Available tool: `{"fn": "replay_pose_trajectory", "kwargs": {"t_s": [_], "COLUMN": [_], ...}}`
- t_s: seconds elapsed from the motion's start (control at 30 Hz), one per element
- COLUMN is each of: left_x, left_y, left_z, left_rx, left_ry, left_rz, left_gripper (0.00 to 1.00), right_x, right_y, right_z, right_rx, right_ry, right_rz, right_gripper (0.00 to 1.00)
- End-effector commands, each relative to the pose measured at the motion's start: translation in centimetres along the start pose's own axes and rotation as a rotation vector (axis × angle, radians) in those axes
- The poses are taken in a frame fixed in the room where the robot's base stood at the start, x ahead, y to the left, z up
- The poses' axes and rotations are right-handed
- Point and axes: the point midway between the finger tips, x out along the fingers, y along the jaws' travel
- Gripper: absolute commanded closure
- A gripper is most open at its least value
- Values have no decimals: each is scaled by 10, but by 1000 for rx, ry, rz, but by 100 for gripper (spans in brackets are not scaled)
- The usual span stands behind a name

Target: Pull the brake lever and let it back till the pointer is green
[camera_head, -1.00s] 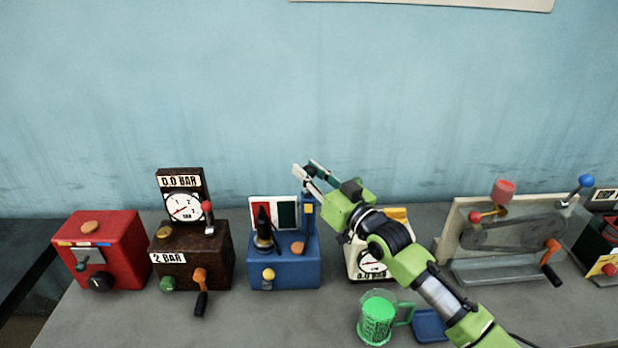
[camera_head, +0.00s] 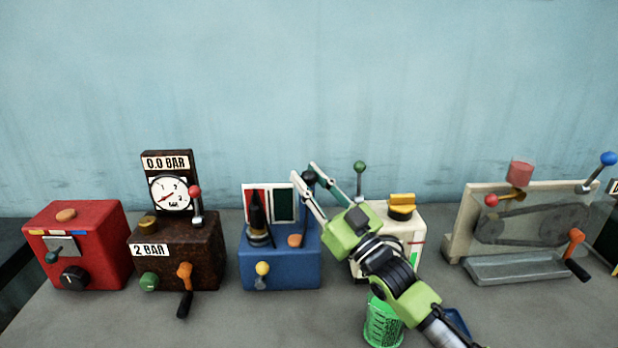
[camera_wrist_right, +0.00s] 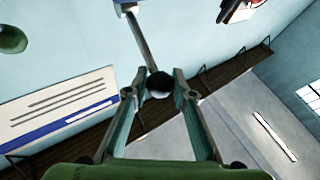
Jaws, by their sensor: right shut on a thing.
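The blue box (camera_head: 279,268) stands left of the middle in the head view. Its panel (camera_head: 284,205) has red, white and green fields, and the dark pointer (camera_head: 257,212) stands in front of the red one. My right gripper (camera_head: 304,172) is over the box's back right. It is shut on the brake lever's black knob (camera_head: 309,179). My arm partly hides the box's right side. My left gripper is not in view.
A brown gauge box (camera_head: 178,255) and a red box (camera_head: 74,250) stand to the left. A white box (camera_head: 413,240) with a green-knobbed lever (camera_head: 359,180) is behind my arm. A belt machine (camera_head: 520,225) is at the right.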

Motion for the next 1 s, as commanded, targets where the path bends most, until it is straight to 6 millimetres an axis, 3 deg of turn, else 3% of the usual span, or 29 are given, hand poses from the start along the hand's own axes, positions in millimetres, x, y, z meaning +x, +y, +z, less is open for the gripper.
{"fn": "replay_pose_trajectory", "kwargs": {"t_s": [0.03, 0.57, 0.6, 0.67, 1.0], "left_x": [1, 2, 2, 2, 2], "left_y": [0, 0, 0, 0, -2], "left_z": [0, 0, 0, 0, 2], "left_rx": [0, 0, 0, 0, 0], "left_ry": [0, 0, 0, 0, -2], "left_rz": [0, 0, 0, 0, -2], "left_gripper": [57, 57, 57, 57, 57], "right_x": [-3, -5, -5, -5, -5], "right_y": [-3, -4, -4, -4, -3], "right_z": [8, 11, 11, 11, 6], "right_rx": [5, 5, 6, 6, 3], "right_ry": [-13, -17, -17, -17, -7], "right_rz": [-2, -2, -2, -2, -1], "right_gripper": [100, 100, 74, 59, 59]}}
